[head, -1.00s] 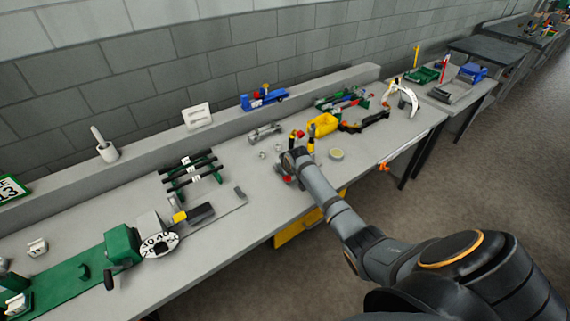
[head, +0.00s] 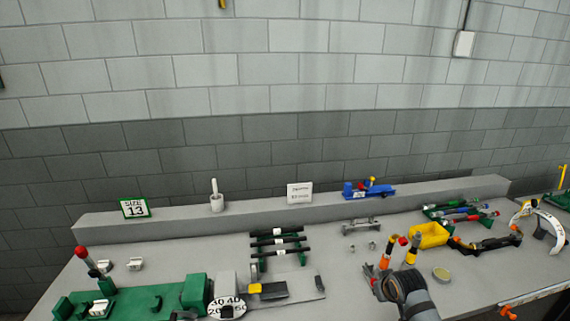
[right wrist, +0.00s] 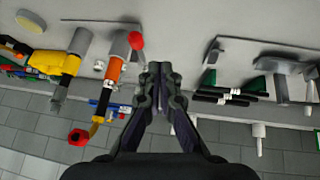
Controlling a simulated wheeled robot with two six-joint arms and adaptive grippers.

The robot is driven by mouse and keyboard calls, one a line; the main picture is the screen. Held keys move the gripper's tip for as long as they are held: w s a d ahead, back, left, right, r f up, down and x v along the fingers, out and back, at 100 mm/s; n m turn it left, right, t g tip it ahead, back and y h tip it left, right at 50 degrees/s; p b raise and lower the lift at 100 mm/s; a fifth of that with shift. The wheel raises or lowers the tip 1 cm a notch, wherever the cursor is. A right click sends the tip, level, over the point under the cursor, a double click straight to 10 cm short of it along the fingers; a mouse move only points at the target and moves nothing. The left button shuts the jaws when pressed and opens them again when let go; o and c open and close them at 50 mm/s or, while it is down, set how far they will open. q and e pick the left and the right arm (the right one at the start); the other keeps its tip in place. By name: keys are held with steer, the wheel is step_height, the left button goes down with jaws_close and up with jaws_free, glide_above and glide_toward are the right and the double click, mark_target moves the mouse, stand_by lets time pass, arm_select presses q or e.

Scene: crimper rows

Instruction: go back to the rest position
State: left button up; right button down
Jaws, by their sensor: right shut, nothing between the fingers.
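My right gripper (head: 374,276) is over the front of the grey bench, with its arm coming in from the lower right. In the right wrist view the fingers (right wrist: 160,72) are together with nothing between them. A tool with an orange and grey handle (right wrist: 116,62) and a red-ended rod (right wrist: 136,42) show to the left of the fingertips in that view. I cannot tell how far they are from the fingers. My left gripper is not in view.
Bench around the two small nuts (head: 372,245) is mostly clear.

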steer(key=s+a+g, duration=0.1)
steer(key=s+a, duration=0.2)
steer(key=s, duration=0.6)
steer(key=s+a+f+g, duration=0.1)
steer(key=s+a, duration=0.2)
steer(key=s, duration=0.5)
steer(key=s+a+g, duration=0.1)
steer(key=s+a, duration=0.3)
steer(key=s, duration=0.5)
step_height(320, 180, down, 28)
steer(key=s+d+r+g+b, duration=0.1)
steer(key=s+d+b, duration=0.1)
steer(key=d+b, duration=0.1)
steer(key=s+d+f+g+b, duration=0.1)
steer(key=s+f+b, duration=0.1)
steer(key=s+f, duration=1.7)
steer(key=shift+f, duration=0.7)
steer(key=shift+w+d, duration=0.1)
steer(key=shift+d, duration=0.05)
